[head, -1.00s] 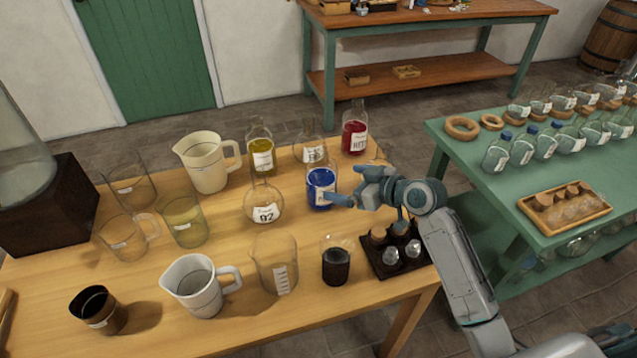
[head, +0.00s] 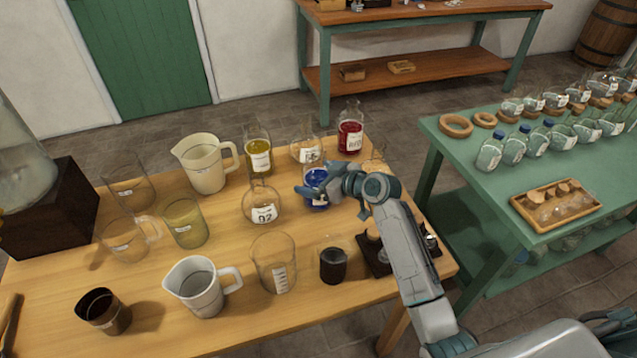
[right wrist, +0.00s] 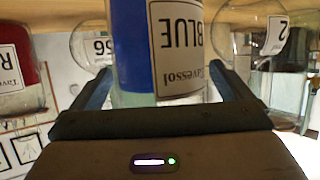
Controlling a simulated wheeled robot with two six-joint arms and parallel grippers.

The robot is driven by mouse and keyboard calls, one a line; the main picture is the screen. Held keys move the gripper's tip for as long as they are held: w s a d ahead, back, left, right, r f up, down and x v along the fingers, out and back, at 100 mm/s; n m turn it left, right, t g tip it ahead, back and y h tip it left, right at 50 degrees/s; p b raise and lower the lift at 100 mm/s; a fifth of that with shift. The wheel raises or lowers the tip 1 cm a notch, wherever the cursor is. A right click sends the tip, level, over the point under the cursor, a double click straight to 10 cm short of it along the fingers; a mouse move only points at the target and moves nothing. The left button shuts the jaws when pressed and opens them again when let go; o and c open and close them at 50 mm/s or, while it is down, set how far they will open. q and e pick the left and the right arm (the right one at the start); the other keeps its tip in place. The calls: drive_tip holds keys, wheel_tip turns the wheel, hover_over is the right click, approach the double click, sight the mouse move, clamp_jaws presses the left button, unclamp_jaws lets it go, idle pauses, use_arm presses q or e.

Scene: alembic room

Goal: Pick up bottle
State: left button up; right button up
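The bottle with blue liquid (head: 318,204) stands on the wooden table, partly hidden behind my right gripper (head: 308,186). In the right wrist view, the blue bottle (right wrist: 132,45) fills the space between the two fingers of my right gripper (right wrist: 162,75), with its white label reading BLUE upside down. The fingers are spread on either side of it; no firm grip shows. A bottle with red liquid (head: 350,138) and one with yellow liquid (head: 258,158) stand behind it. My left gripper is not in view.
Close to the blue bottle stand a round flask labelled 92 (head: 262,208) and another clear flask (head: 305,150). A dark rack (head: 372,262) and a dark-filled beaker (head: 333,266) are nearer. Pitchers and beakers crowd the left. A green table (head: 460,165) is at right.

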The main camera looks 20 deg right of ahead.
sight(324, 155)
drive_tip(key=c, duration=1.4)
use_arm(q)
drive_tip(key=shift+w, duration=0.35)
use_arm(e)
drive_tip(key=shift+c, duration=0.9)
drive_tip(key=shift+r, duration=0.15)
drive_tip(key=shift+r+b, duration=0.7)
drive_tip(key=shift+r, duration=3)
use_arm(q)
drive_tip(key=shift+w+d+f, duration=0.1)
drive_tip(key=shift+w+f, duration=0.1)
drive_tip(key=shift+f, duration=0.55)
use_arm(e)
drive_tip(key=shift+r, duration=1.15)
